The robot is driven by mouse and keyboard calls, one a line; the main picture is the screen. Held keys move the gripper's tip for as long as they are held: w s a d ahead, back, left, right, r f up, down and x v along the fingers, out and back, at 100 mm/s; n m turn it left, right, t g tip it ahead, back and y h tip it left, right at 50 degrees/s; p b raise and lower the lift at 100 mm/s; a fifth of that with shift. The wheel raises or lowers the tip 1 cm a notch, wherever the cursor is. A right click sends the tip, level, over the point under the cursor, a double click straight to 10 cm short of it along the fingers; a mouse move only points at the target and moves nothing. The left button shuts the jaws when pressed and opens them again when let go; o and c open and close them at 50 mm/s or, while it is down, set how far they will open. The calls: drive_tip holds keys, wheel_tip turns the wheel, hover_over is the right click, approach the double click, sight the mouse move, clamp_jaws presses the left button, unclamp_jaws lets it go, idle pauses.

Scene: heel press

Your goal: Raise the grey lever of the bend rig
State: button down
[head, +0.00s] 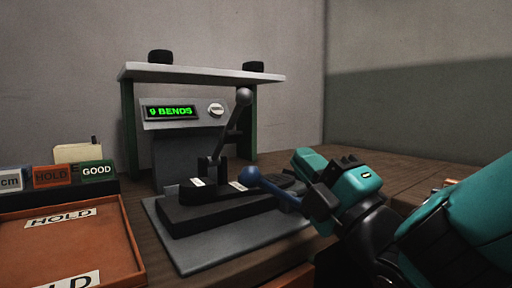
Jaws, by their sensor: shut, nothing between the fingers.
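The bend rig (179,213) is a dark block on a grey plate on the wooden bench. Its grey lever (232,125) stands steeply raised, leaning a little right, with a dark grey ball at its top. A blue lever (276,189) with a blue ball end lies low, its ball toward the left. My gripper (318,202) is shut and empty at the right side of the rig, by the right part of the blue lever. It is below and right of the grey lever, apart from it. I cannot tell whether it touches the blue lever.
Behind the levers a panel's green display (169,112) reads "9 BENDS", beside a white knob (216,109). A shelf (200,74) on green posts stands over it. An orange HOLD tray (70,242) and label blocks, including GOOD (97,172), are at left.

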sight(249, 100)
drive_tip(key=shift+n+y, duration=0.3)
drive_tip(key=shift+y, duration=0.2)
drive_tip(key=p+x, duration=0.8)
drive_tip(key=x, duration=0.4)
drive_tip(key=shift+s+a+r, duration=0.1)
drive_tip(key=shift+a+r, duration=0.1)
drive_tip(key=shift+r, duration=0.1)
drive_tip(key=shift+w+a+r+p, duration=0.2)
drive_tip(key=shift+w+a+p, duration=0.2)
drive_tip(key=shift+w+p, duration=0.3)
drive_tip(key=shift+s+r, duration=0.1)
